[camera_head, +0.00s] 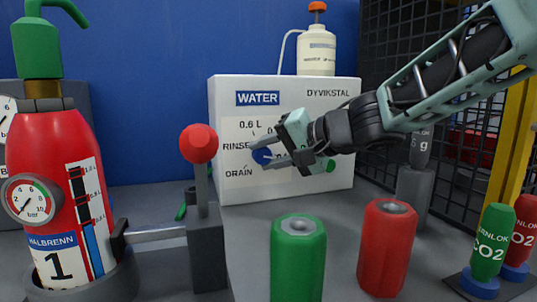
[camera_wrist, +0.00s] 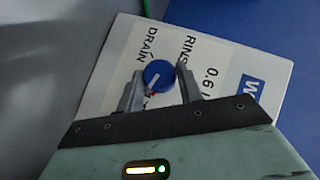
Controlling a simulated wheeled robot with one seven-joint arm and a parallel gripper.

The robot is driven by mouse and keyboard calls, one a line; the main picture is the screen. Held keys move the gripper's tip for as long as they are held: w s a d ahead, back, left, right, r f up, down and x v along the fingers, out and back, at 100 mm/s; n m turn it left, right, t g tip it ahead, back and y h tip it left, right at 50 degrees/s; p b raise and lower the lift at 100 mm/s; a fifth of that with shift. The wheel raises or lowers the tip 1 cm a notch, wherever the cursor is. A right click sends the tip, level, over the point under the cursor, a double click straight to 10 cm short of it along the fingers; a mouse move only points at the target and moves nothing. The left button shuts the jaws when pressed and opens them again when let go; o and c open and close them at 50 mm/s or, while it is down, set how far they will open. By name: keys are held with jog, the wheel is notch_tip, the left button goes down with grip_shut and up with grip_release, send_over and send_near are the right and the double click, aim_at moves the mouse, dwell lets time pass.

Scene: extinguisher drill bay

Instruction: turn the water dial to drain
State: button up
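The white water box (camera_head: 230,185) stands against the blue wall, its panel marked 0.6 L, RINSE and DRAIN. Its round blue dial (camera_head: 262,157) sits beside the RINSE label and also shows in the wrist view (camera_wrist: 160,70). There a white line on the dial points down, away from the RINSE and DRAIN words, toward a small red mark. My gripper (camera_head: 268,153) is at the panel, its fingers open on either side of the dial in the wrist view (camera_wrist: 159,76). I cannot tell whether they touch it. My gripper hides part of the panel in the head view.
A red lever (camera_head: 199,145) and a red extinguisher (camera_head: 60,170) stand at left. Green (camera_head: 298,262) and red (camera_head: 387,250) cylinders stand in front of the box. CO2 cartridges (camera_head: 492,240) are at right by a mesh cage (camera_head: 385,60). A pump bottle (camera_head: 316,50) tops the box.

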jog(key=c, duration=0.4)
jog(key=shift+c, duration=0.2)
jog(key=shift+r+p, duration=0.15)
jog(key=shift+p, duration=0.4)
